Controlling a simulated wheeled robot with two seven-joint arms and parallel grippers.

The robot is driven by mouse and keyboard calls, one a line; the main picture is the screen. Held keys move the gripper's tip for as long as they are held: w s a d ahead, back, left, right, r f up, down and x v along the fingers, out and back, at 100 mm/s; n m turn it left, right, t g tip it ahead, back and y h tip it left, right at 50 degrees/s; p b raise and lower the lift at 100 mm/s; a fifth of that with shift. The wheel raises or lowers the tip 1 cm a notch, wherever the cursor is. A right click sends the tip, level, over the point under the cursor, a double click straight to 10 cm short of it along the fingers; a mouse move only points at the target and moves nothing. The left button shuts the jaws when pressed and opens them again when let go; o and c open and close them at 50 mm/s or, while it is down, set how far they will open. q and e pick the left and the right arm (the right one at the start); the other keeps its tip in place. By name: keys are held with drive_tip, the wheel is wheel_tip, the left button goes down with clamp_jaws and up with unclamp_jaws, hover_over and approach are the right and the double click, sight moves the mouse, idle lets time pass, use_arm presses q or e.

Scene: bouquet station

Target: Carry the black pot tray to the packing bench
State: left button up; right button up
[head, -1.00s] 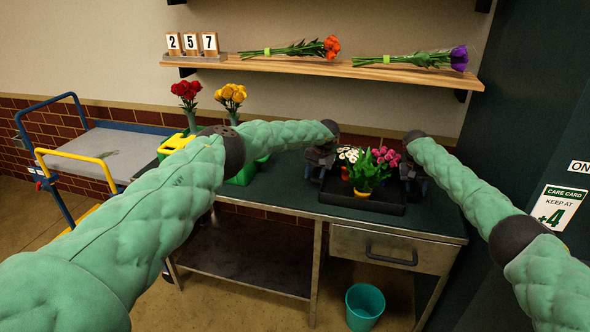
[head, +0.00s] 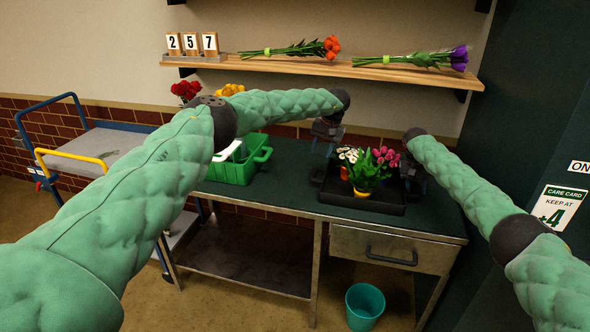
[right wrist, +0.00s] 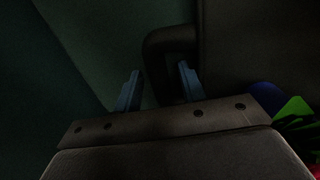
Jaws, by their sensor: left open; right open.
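The black pot tray (head: 380,208) lies flat on the dark green top of the metal bench, toward its right end. White and pink flowers (head: 374,165) stand in it, with a yellow pot (head: 361,193) showing. My left gripper (head: 321,150) is open and empty, above the tray's left end and apart from it. My right gripper (head: 416,188) is at the tray's right end, partly hidden behind the flowers and my arm. The right wrist view shows its open fingers (right wrist: 158,90) on either side of a dark curved handle (right wrist: 168,42).
A green crate (head: 238,172) stands on the bench left of the tray. A wooden shelf (head: 300,68) with two bouquets hangs above. A blue-railed cart (head: 110,145) stands left. A teal bucket (head: 365,305) is on the floor below the drawer.

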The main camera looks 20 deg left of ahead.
drive_tip(key=v, duration=1.1)
drive_tip(key=shift+f, duration=0.15)
